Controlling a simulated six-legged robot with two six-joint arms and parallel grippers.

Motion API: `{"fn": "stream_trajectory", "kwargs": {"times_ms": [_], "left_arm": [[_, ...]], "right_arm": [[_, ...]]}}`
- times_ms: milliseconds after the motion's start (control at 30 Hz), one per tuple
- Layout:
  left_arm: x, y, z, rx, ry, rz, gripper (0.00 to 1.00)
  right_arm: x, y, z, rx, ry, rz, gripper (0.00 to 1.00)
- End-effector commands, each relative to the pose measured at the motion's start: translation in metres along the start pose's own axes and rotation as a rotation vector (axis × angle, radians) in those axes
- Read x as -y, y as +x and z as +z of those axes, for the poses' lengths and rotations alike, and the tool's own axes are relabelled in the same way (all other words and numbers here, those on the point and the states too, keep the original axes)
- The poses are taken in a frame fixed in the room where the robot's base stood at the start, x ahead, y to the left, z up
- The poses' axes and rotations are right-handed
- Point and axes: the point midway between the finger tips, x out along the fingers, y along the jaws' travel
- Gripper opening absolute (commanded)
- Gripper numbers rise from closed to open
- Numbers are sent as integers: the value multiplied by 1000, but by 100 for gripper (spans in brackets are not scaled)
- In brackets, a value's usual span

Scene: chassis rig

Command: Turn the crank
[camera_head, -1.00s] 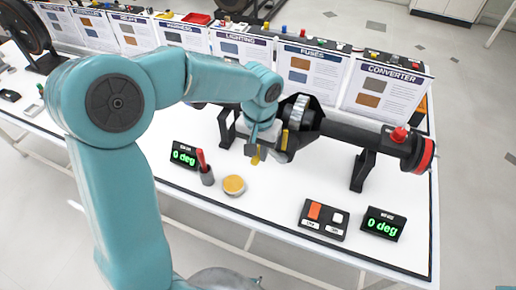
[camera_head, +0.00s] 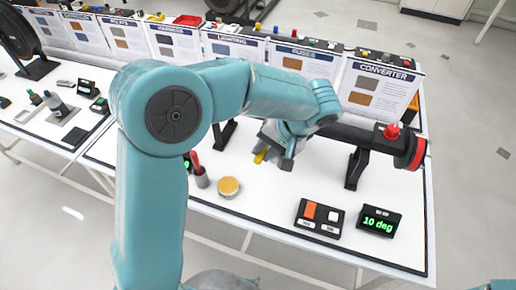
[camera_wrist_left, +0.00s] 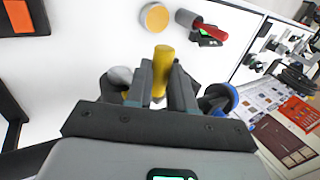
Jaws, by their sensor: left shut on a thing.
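The crank's yellow handle (camera_head: 260,157) sticks out just past my left gripper (camera_head: 270,150), near the left end of the black converter shaft (camera_head: 350,134). In the left wrist view the yellow handle (camera_wrist_left: 161,68) stands between the two fingers of the left gripper (camera_wrist_left: 160,88), which are shut on it. The rest of the crank is mostly hidden by my gripper and arm. A right-hand display (camera_head: 379,221) reads 10 deg in green. My right gripper is not in view.
A panel with an orange switch and a white switch (camera_head: 320,218) lies in front of the shaft. A round yellow-topped piece (camera_head: 228,187) and a red-handled tool in a cup (camera_head: 201,176) stand to the left. Labelled boards, including CONVERTER (camera_head: 374,88), line the back.

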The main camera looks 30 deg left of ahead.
Motion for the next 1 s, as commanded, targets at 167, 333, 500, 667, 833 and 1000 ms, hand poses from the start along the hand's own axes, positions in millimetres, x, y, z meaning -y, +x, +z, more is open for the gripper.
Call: {"fn": "stream_trajectory", "kwargs": {"times_ms": [167,333,500,667,833,1000], "left_arm": [[-11,-8,0,-2,3,-156,0],[-19,-13,0,-1,2,-276,0],[-25,-16,0,0,1,-365,0],[-28,-18,0,-1,0,-418,0],[-30,-18,0,1,0,-444,0],[-30,-18,0,1,0,-450,0]], "right_arm": [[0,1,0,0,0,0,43],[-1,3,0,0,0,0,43],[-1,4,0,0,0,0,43],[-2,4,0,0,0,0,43],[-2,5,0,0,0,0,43],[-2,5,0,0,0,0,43]]}}
